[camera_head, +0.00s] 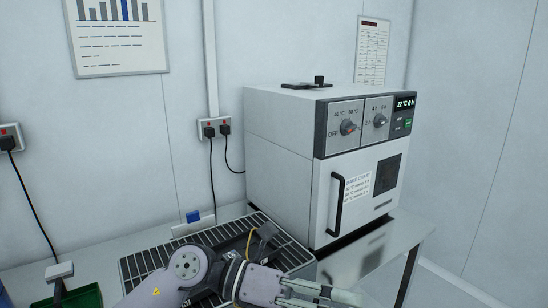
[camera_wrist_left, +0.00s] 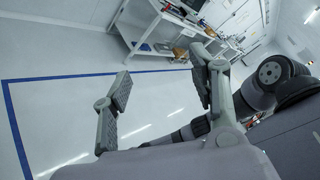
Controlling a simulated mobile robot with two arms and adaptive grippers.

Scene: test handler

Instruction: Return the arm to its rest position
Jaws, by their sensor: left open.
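My left arm comes in along the bottom of the head view, in front of a wire rack. Its gripper (camera_head: 320,292) points right, near the lower front of the white oven and apart from it. In the left wrist view the left gripper (camera_wrist_left: 160,88) has its two padded fingers spread wide, with nothing between them and only floor behind. My right gripper shows in neither view.
The white oven (camera_head: 280,135) stands on a metal table (camera_head: 375,255) with its door shut. The wire rack (camera_head: 150,262) lies left of it. A green tray (camera_head: 80,297) is at the lower left. The wrist view shows open floor (camera_wrist_left: 55,115) with blue tape and distant benches.

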